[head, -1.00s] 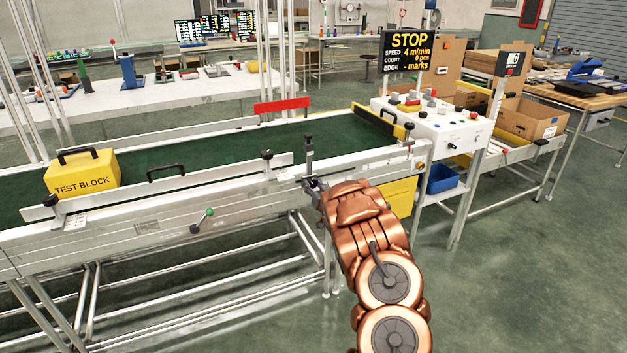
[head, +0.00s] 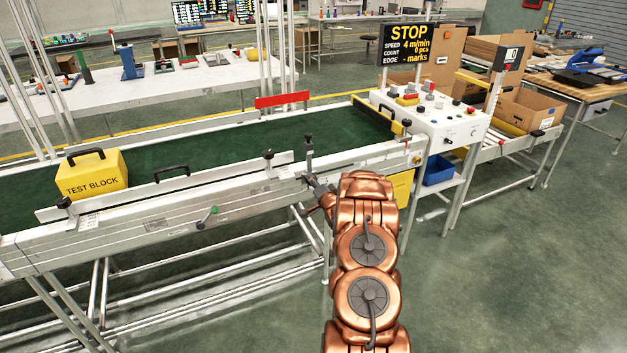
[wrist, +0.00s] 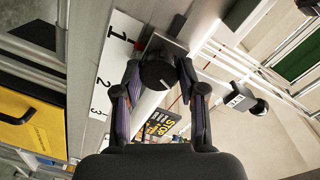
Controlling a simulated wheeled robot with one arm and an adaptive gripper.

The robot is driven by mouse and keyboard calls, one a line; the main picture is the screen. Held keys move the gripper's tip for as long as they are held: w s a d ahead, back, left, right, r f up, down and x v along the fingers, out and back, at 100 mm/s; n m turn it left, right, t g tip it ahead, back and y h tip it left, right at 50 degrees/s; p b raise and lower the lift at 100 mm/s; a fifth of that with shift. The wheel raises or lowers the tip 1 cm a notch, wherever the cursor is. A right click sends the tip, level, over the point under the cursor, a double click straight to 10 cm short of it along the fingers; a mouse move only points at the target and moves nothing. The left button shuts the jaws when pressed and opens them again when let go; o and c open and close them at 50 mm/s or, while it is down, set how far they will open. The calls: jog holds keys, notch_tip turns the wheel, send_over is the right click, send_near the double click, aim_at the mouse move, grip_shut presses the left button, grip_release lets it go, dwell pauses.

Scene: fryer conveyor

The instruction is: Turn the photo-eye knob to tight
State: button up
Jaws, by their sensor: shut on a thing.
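In the wrist view, a dark round knob (wrist: 157,75) sits between the two fingers of my gripper (wrist: 160,84), which is shut on it. No pointer or marking on the knob can be made out. A white plate (wrist: 106,78) with the figures 1, 2 and 3 and a small red mark lies beside the knob. In the head view my gripper (head: 319,187) is at the side rail of the conveyor, below a short dark upright post (head: 309,148). My arm partly hides that spot, and the knob cannot be made out there.
A yellow test block (head: 95,176) stands on the green belt (head: 240,144). A display (head: 408,46) reading STOP stands above the white control box (head: 440,122). A green-tipped lever (head: 208,216) is on the conveyor's near side. Open floor (head: 500,270) lies at right.

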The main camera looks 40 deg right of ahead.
jog(key=shift+m, duration=1.4)
jog(key=o, duration=1.1)
jog(key=shift+o, duration=0.2)
jog(key=shift+s, duration=0.1)
jog(key=v, duration=1.2)
jog(key=shift+d, duration=0.15)
